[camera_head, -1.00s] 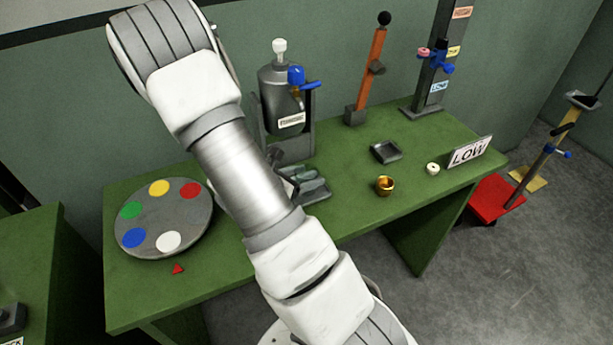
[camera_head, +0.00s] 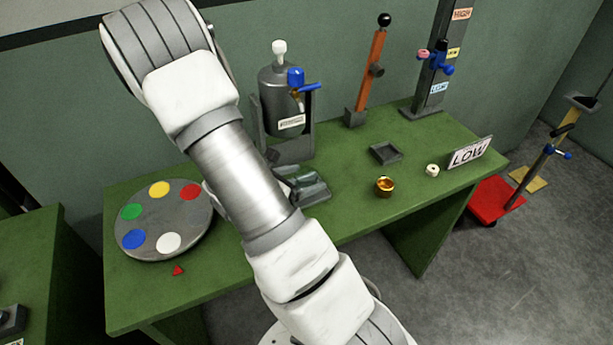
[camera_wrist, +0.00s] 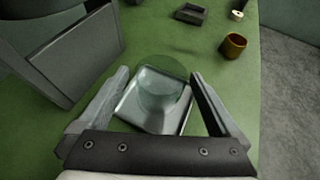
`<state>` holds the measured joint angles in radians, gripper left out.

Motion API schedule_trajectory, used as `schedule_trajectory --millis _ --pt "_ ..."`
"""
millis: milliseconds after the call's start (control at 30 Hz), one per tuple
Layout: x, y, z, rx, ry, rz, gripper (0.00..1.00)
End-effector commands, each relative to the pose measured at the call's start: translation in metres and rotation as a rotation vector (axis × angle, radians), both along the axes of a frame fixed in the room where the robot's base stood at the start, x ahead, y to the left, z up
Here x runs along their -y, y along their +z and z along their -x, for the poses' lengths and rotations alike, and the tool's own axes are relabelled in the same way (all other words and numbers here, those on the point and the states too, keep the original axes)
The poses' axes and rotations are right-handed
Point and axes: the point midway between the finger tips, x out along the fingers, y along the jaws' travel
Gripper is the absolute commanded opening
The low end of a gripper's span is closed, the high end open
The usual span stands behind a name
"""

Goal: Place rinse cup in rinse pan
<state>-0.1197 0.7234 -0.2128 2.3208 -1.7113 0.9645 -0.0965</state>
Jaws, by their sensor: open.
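A clear glass cup (camera_wrist: 160,92), which looks like the rinse cup, stands in the wrist view over a shallow pale grey metal pan (camera_wrist: 135,112), which looks like the rinse pan. The cup appears to be within the pan's rim; its base is hard to make out through the glass. My gripper (camera_wrist: 160,75) is open, with one finger on each side of the cup and a visible gap to it. In the head view the pan (camera_head: 314,190) shows partly behind my arm, and the cup and my fingers are hard to make out.
A small dark square tray (camera_head: 386,152), a gold cup (camera_head: 385,187) and a white ring-like piece (camera_head: 432,170) lie to the right. A grey dispenser (camera_head: 281,100) stands behind the pan. The front right tabletop is clear.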

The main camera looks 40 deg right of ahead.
Motion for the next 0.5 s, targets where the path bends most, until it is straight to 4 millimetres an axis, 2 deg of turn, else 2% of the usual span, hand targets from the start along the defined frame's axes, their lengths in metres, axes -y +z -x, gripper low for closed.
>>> schedule_trajectory --millis 300,500 --pt "-0.063 0.032 0.009 0.002 0.005 -0.001 0.98" --pt "-0.089 0.044 0.013 0.0 0.003 0.0 0.98"
